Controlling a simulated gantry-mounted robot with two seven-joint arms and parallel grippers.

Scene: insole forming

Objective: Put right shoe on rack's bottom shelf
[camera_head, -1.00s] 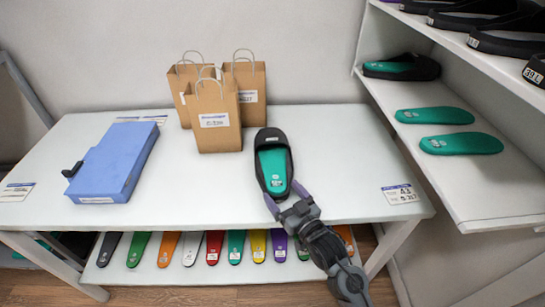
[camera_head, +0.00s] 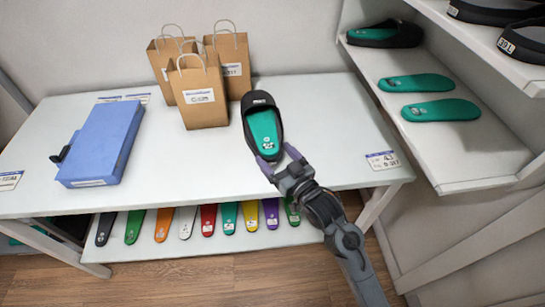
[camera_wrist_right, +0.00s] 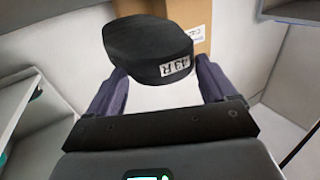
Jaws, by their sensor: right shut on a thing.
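The right shoe (camera_head: 250,111) is a black slide with a green insole, over the middle of the white table. My right gripper (camera_head: 278,166) is shut on its near end. In the right wrist view the shoe's black end (camera_wrist_right: 145,48), labelled "43 R", sits between the fingers of my right gripper (camera_wrist_right: 152,90). The head view does not make clear whether the shoe is clear of the tabletop. The white rack (camera_head: 452,160) stands at the right; its lower visible shelf bears a black shoe (camera_head: 385,33) and two green insoles (camera_head: 416,83). My left gripper is not in view.
Several paper bags (camera_head: 205,95) stand close left of the shoe. A blue box (camera_head: 102,145) lies at the left of the table (camera_head: 185,165). Colored insoles (camera_head: 163,224) lie on the shelf below. The table's right part is bare except for a label (camera_head: 383,160).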

